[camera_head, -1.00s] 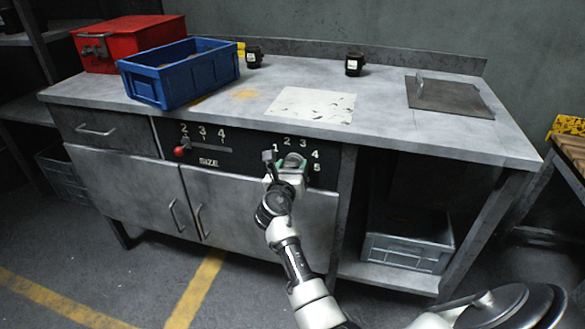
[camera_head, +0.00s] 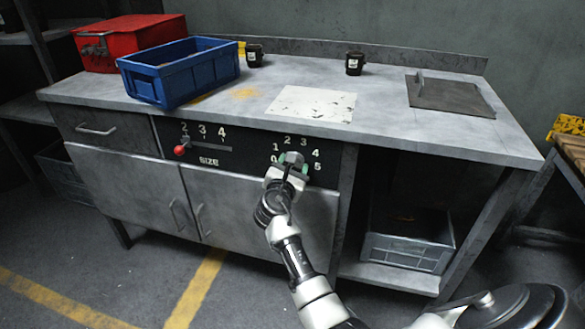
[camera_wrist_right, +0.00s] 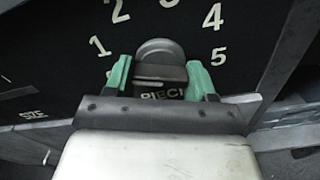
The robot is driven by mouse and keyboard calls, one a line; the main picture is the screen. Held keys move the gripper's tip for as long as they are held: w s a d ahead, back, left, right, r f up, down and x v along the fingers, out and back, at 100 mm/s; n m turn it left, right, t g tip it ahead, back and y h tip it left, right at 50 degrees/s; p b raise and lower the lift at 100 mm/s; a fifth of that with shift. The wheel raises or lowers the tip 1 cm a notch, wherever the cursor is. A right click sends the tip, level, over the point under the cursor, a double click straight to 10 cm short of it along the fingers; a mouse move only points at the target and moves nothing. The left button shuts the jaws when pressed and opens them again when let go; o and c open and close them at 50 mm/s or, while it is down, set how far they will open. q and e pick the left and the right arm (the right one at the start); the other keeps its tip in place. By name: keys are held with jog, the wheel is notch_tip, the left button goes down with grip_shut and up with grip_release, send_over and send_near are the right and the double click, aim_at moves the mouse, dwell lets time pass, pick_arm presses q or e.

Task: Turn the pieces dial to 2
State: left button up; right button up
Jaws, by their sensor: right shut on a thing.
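The pieces dial (camera_head: 291,159) is a grey round knob on the black panel on the bench front, with white numbers around it. My right gripper (camera_head: 290,168) is at the dial, with its green-padded fingers on either side of the knob, shut on it. In the right wrist view the dial (camera_wrist_right: 161,62) sits between the two fingers of the gripper (camera_wrist_right: 160,80). The numbers 1 to 5 show above and beside it. The label under the knob is partly hidden. Which number the dial points to cannot be told. My left gripper is not in view.
A size slider with a red knob (camera_head: 180,150) is left of the dial on the panel. A blue crate (camera_head: 180,78), a red toolbox (camera_head: 135,35) and two black mugs (camera_head: 355,64) stand on the bench top (camera_head: 400,140). A grey crate (camera_head: 405,250) sits on the lower shelf.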

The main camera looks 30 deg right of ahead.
jog(key=m+b, duration=0.1)
jog(key=m, duration=0.2)
jog(key=shift+m, duration=0.4)
jog(key=m+b, duration=0.2)
jog(key=m, duration=0.2)
jog(key=shift+w+a+m, duration=0.1)
jog(key=shift+m, duration=0.5)
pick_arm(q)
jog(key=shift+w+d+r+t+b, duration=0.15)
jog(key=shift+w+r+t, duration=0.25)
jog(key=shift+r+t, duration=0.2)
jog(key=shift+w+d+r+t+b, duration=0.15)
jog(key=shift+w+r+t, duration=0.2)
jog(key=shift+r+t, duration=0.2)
pick_arm(e)
jog(key=shift+r+m, duration=0.1)
jog(key=shift+m, duration=0.5)
jog(key=o, duration=0.9)
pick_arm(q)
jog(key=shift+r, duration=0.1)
